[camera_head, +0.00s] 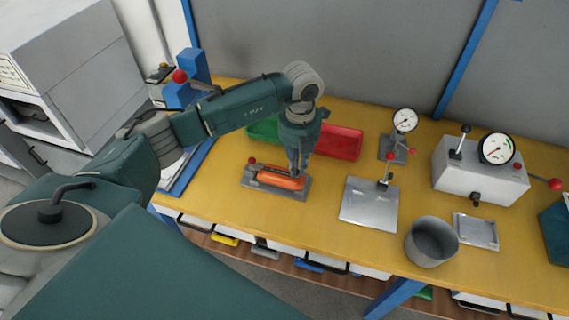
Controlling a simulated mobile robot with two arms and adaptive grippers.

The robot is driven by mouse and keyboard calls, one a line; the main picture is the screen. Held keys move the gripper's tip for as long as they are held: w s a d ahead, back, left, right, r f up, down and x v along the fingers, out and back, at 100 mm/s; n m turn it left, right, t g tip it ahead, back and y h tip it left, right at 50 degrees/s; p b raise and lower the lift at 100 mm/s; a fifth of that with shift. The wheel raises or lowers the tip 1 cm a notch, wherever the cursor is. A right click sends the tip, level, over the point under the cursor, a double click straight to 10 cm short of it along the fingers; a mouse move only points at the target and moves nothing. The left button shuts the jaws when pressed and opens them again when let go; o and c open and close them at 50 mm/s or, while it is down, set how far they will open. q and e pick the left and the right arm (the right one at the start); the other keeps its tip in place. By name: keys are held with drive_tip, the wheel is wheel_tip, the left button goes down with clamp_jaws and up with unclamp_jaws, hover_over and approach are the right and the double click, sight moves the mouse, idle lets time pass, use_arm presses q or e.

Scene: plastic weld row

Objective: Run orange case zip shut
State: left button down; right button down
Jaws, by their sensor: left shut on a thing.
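The orange case (283,181) lies lengthwise on a grey holder (260,186) on the yellow bench, left of the middle. A small red knob (252,161) stands at the holder's left end. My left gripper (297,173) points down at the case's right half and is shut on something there. The fingers hide what they grip; it is most likely the case's zip pull, but it is too small to tell. How far the zip is closed cannot be made out. My right gripper is not in view.
A red tray (341,142) and a green tray (264,131) lie behind my gripper. A metal plate with a lever (369,206), a grey cup (431,242), a dial gauge (404,121) and a gauge box (479,174) stand to the right. Bare bench lies in front of the holder.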

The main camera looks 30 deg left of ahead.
use_arm(q)
drive_tip(key=shift+a, duration=0.1)
drive_tip(key=shift+s, duration=0.1)
drive_tip(key=c, duration=2)
unclamp_jaws()
drive_tip(key=shift+o, duration=1.3)
drive_tip(key=shift+r, duration=0.25)
wheel_tip(320, 180, up, 12)
drive_tip(key=shift+f, duration=0.2)
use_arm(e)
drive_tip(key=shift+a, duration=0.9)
